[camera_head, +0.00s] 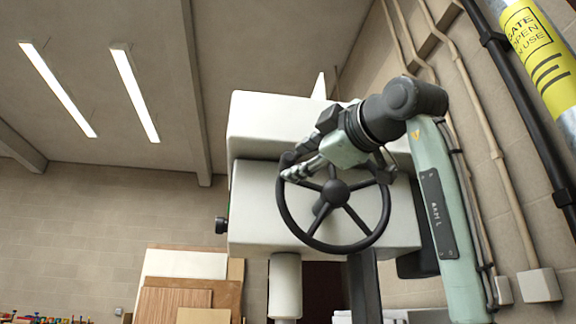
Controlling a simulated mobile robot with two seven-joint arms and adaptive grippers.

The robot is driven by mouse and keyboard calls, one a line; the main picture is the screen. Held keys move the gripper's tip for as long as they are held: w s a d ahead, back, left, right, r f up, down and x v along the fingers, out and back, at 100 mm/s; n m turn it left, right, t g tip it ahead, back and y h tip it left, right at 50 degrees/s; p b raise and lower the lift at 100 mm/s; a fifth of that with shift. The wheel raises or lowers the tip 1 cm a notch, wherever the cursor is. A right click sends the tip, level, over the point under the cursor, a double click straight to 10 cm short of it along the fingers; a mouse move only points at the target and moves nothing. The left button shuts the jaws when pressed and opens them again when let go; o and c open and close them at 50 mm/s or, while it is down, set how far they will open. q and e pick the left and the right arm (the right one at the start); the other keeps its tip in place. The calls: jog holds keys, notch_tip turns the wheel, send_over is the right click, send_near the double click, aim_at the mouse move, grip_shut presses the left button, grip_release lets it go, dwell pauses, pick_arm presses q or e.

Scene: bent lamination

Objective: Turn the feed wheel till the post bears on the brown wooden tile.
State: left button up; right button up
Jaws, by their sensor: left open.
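The feed wheel (336,190) is a dark, spoked handwheel on the front of a white machine. My left gripper (288,166) is at the upper left of its rim, with its fingers apart around or beside the rim; I cannot tell whether they touch it. The gripper's wrist covers part of the upper rim. The post appears to be the pale cylinder (285,285) below the machine head; its lower end is out of frame. I cannot make out the brown wooden tile under it. My right gripper is not in view.
The white machine head (260,115) has a dark knob (221,225) on its left side. Boards and wood panels (178,303) lean at the back wall. Pipes (490,130) and a yellow-labelled tube (540,50) run along the right wall.

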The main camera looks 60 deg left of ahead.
pick_arm(q)
jog(key=d, duration=0.4)
jog(key=d+f, duration=0.1)
jog(key=shift+s+d, duration=0.1)
jog(key=shift+d, duration=0.3)
